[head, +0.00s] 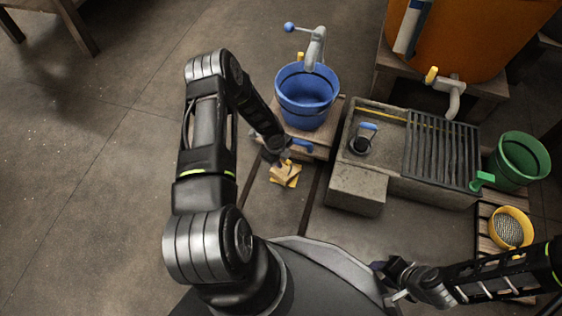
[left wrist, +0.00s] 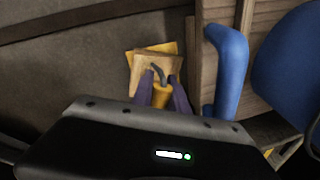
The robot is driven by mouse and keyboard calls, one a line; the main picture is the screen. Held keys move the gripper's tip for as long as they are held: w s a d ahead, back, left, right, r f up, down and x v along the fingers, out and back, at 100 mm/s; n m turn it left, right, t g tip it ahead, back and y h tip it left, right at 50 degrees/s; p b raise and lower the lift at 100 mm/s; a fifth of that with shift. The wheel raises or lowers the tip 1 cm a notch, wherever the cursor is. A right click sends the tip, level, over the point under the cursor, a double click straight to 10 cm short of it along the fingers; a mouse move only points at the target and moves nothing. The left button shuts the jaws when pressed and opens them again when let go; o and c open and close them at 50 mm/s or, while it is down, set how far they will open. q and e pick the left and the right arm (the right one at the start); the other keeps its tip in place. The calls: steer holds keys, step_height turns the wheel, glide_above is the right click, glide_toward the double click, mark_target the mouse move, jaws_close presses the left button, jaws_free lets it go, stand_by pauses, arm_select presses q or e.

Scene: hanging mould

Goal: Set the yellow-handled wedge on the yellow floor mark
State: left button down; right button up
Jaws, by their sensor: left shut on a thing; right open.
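The wooden wedge (head: 283,173) is at the floor by the cart with the blue bucket. In the left wrist view, the wedge (left wrist: 142,72) shows its yellow handle (left wrist: 161,97) between my fingers. The yellow floor mark (head: 294,183) shows partly from under the wedge, and its edge also shows in the left wrist view (left wrist: 166,48). The wedge covers most of the mark; I cannot tell whether it touches the floor. My left gripper (head: 283,160) is shut on the yellow handle. My right gripper (head: 384,279) is open and empty near my base.
A blue bucket (head: 307,97) stands on a wooden cart with a blue handle (head: 302,146), close beside my left gripper. A stone sink (head: 375,127) with a grate is to the right. A green bucket (head: 519,160) and yellow sieve (head: 511,228) stand further right. Floor to the left is clear.

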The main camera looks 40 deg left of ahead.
arm_select(q)
steer(key=shift+f, duration=0.1)
steer(key=c, duration=1.3)
jaws_free()
steer(key=shift+r, duration=0.3)
step_height(320, 180, up, 12)
steer(key=s+p, duration=0.2)
steer(key=p, duration=0.3)
steer(key=shift+f, duration=0.25)
